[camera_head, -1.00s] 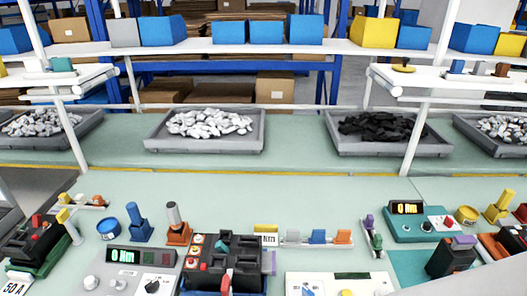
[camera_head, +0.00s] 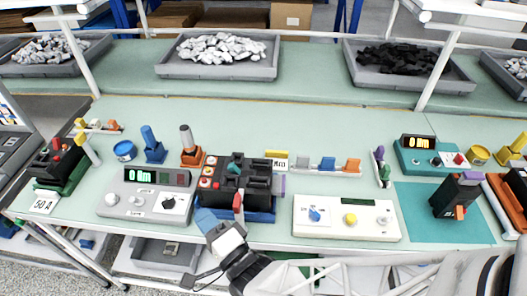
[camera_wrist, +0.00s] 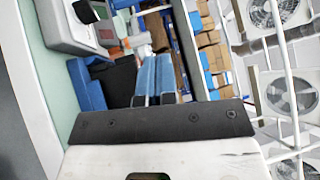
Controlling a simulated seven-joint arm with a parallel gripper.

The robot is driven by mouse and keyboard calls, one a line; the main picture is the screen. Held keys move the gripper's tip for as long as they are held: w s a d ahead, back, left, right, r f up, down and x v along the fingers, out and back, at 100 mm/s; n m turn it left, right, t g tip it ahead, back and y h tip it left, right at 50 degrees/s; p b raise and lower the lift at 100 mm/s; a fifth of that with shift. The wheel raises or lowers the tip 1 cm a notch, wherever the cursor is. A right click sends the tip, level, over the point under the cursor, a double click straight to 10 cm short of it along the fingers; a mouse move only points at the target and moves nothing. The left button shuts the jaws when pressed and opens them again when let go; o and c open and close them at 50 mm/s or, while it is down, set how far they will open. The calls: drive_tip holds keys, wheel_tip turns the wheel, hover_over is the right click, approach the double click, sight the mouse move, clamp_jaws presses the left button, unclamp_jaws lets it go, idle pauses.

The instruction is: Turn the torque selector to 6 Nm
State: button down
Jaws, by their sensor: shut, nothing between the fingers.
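A grey box (camera_head: 130,206) at the front left carries a display (camera_head: 130,174) that appears to read 0 Nm. A black knob (camera_head: 170,203), seemingly the torque selector, sits on its right front. The knob's scale is too small to read. In the wrist view a black knob (camera_wrist: 85,12) shows at the top left on a grey box (camera_wrist: 68,28). My gripper (camera_head: 203,216) is shut and empty, right of the black knob and in front of the breaker. Its blue fingers (camera_wrist: 156,78) lie close together in the wrist view.
A black breaker (camera_head: 240,186) on a blue base stands just behind my gripper. A white panel (camera_head: 346,232) with blue and yellow knobs is to the right. Screwdriver-like tools in blue (camera_head: 152,145) and orange (camera_head: 190,150) holders stand behind the grey box.

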drive_tip(key=shift+w+d+r+n, duration=0.6)
drive_tip(key=shift+w+r, duration=0.45)
drive_tip(key=shift+r, duration=2.7)
drive_tip(key=w+d+r+n+g+h, duration=0.1)
drive_tip(key=w+d+n+h, duration=0.2)
drive_tip(key=w+d+h, duration=0.4)
drive_tip(key=shift+w+d+r+g, duration=0.2)
drive_tip(key=shift+w+d+g, duration=0.1)
drive_tip(key=shift+w+d, duration=1)
drive_tip(key=shift+s+d+h, duration=0.2)
drive_tip(key=shift+d+h, duration=0.15)
drive_tip(key=shift+h, duration=0.05)
